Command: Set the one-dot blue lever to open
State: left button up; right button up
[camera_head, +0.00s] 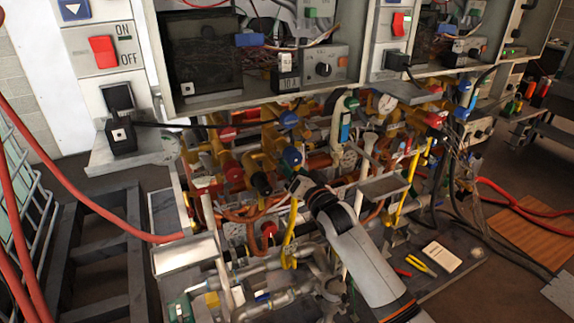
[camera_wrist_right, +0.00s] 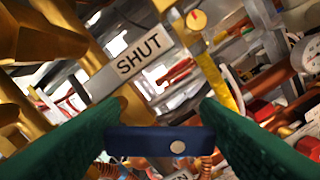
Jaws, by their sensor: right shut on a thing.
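The blue lever (camera_wrist_right: 146,144) with one white dot lies between the green finger pads of my right gripper (camera_wrist_right: 162,112) in the right wrist view. The gripper is shut on it. A grey SHUT plate (camera_wrist_right: 135,62) shows beyond the lever, towards the upper left. Part of another label (camera_wrist_right: 179,176) shows below the lever at the bottom edge, mostly cut off. In the head view my right gripper (camera_head: 301,184) reaches into the pipework, and the lever it holds cannot be made out there. My left gripper is not in view.
Brass and copper pipes crowd the gripper. A blue round valve part (camera_head: 292,157) is just above it, and a yellow lever (camera_head: 291,235) hangs below. Open heater cabinets (camera_head: 260,98) overhang the pipes. A red hose (camera_head: 95,212) crosses at left.

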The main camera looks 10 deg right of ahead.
jog(key=shift+s+a+f+m, duration=0.1)
jog(key=shift+a+f+m, duration=0.2)
jog(key=shift+m, duration=0.7)
jog(key=shift+f+m+p, duration=0.2)
jog(key=shift+m+p, duration=0.2)
jog(key=shift+m, duration=0.1)
jog(key=m, duration=0.1)
jog(key=a+f+m+p, duration=0.1)
jog(key=m, duration=0.1)
jog(key=shift+s, duration=0.2)
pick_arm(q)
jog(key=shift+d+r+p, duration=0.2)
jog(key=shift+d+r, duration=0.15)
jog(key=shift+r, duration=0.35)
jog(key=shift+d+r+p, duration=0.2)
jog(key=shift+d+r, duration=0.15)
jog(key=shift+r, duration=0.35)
pick_arm(e)
jog(key=shift+s+a+f+m, duration=0.15)
jog(key=shift+a+m, duration=0.15)
jog(key=shift+m, duration=0.7)
jog(key=shift+s+a+f+m, duration=0.15)
jog(key=shift+a+m, duration=0.15)
jog(key=shift+m, duration=0.7)
jog(key=shift+w, duration=0.1)
jog(key=o, duration=1.4)
